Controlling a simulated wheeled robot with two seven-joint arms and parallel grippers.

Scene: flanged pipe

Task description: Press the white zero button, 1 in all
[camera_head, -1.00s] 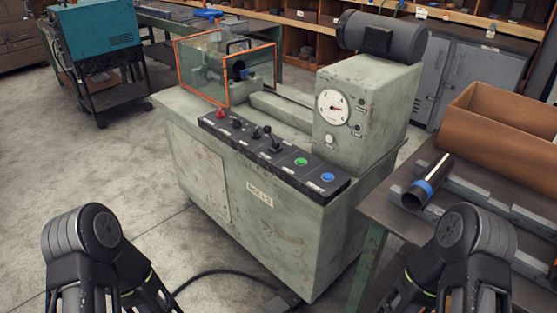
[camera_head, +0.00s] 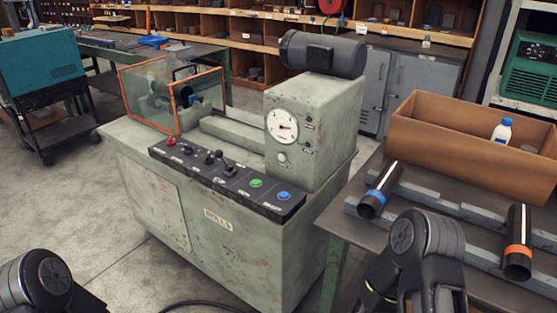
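The white zero button (camera_head: 282,157) is a small pale round knob on the front of the machine's grey-green head (camera_head: 310,125), just below the round dial gauge (camera_head: 282,126). Nothing covers it. My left arm shows only as a dark rounded joint at the bottom left; its gripper is outside the picture. My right arm shows at the bottom right, in front of the side table; its fingertips are not visible. Both arms are well apart from the button.
A black control panel (camera_head: 225,182) with levers and red, green and blue buttons runs along the machine's front edge. At right, a table holds a blue-banded pipe (camera_head: 379,191), an orange-banded pipe (camera_head: 518,243) and a cardboard box (camera_head: 440,140).

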